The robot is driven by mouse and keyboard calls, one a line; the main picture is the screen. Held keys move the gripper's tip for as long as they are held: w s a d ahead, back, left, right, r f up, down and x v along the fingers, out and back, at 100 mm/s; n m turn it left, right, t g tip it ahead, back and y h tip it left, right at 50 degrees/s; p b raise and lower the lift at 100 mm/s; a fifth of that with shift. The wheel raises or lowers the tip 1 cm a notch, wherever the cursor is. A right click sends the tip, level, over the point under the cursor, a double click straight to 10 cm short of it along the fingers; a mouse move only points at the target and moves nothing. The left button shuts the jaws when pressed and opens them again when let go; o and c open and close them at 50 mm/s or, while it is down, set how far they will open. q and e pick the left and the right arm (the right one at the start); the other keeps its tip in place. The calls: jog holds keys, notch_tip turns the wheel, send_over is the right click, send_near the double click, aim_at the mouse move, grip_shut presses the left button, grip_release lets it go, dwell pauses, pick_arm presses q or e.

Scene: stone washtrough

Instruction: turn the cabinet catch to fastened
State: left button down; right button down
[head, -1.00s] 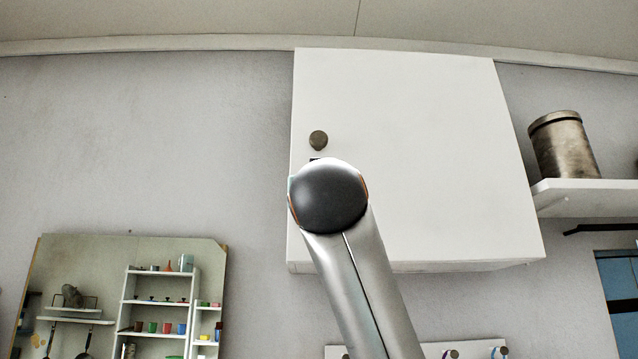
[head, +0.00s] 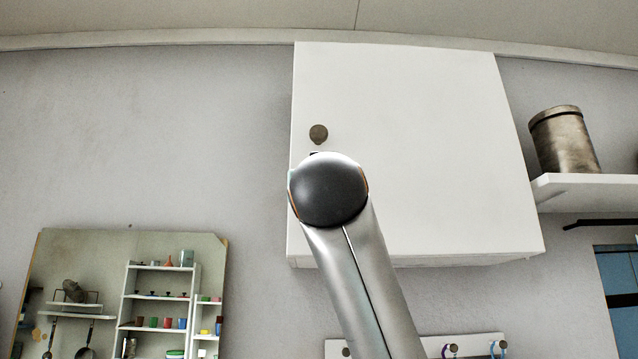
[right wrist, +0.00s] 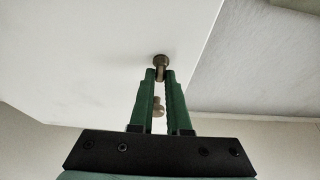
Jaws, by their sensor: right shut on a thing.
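The white cabinet (head: 420,150) hangs on the wall, its door closed. A round brown knob (head: 318,134) is near its left edge. Just below the knob a small dark part (head: 314,154) shows, mostly hidden by my right arm. In the right wrist view the brown catch (right wrist: 161,60) has a round head and a short bar on the white door. My right gripper (right wrist: 160,77) has its green fingertips shut on that bar. A second knob-like shape (right wrist: 158,106) shows between the fingers, further down. In the head view my right arm hides its gripper. My left gripper is out of view.
A shelf (head: 590,192) with a metal canister (head: 563,140) is right of the cabinet. A mirror (head: 75,265) is at lower left. A hook rail (head: 425,346) is below the cabinet. The wall left of the cabinet is clear.

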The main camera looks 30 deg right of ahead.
jog(key=shift+m, duration=0.4)
jog(key=shift+m+g+h, duration=0.55)
jog(key=shift+m+g, duration=0.9)
jog(key=shift+m, duration=2.15)
jog(key=shift+m+g+h, duration=0.5)
jog(key=shift+m+g, duration=1)
jog(key=shift+m, duration=2.1)
jog(key=shift+m+g+h, duration=0.55)
jog(key=shift+m+g, duration=0.9)
jog(key=shift+m, duration=2.15)
jog(key=c, duration=0.9)
grip_release()
